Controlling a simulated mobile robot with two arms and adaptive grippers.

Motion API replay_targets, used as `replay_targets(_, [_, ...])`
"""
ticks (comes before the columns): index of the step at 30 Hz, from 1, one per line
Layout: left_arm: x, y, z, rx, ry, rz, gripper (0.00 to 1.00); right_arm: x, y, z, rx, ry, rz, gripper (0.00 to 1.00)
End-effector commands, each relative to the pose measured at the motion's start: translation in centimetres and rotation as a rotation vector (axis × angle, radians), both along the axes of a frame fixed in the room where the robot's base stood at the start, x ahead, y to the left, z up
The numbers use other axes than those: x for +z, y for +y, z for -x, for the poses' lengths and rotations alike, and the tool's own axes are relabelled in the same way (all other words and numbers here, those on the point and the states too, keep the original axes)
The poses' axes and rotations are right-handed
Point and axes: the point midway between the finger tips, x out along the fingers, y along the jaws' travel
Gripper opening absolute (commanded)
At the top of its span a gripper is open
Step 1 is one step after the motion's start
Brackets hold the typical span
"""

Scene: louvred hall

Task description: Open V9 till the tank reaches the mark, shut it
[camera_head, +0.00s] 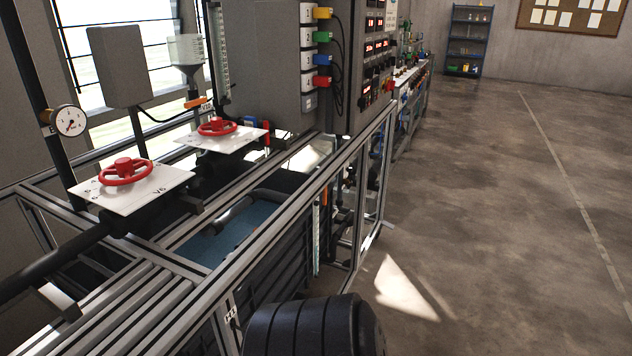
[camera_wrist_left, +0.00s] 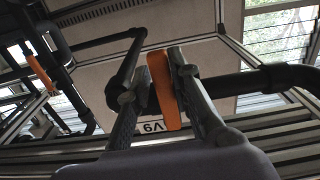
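In the left wrist view an orange lever handle (camera_wrist_left: 163,88) stands between the two fingers of my left gripper (camera_wrist_left: 163,75). In the head view a tank with blue liquid (camera_head: 232,232) sits low inside the metal frame. A narrow upright scale strip (camera_head: 317,240) shows at the frame's side; I cannot make out a mark on it. Neither gripper shows in the head view.
Red handwheels stand on white plates, one marked V6 (camera_head: 127,172), another behind (camera_head: 217,127). A dial gauge (camera_head: 69,121) is at left. Another orange lever (camera_wrist_left: 40,73) shows left in the wrist view. Pipes and frame rails (camera_head: 285,250) crowd the rig. The floor (camera_head: 500,200) at right is clear.

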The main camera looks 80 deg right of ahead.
Motion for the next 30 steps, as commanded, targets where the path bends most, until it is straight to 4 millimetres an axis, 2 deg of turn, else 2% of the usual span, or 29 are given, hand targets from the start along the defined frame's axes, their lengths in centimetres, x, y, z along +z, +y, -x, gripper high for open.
replay_targets(7, [0.1, 0.1, -0.1, 0.002, -0.004, -0.005, 0.38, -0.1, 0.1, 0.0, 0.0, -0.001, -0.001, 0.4])
replay_targets(17, [0.2, 0.3, 0.1, 0.003, -0.005, -0.009, 0.38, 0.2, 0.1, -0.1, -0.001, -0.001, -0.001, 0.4])
replay_targets(30, [0.3, 2.1, 5.0, 0.002, -0.005, -0.01, 0.38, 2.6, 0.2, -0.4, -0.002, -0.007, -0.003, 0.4])
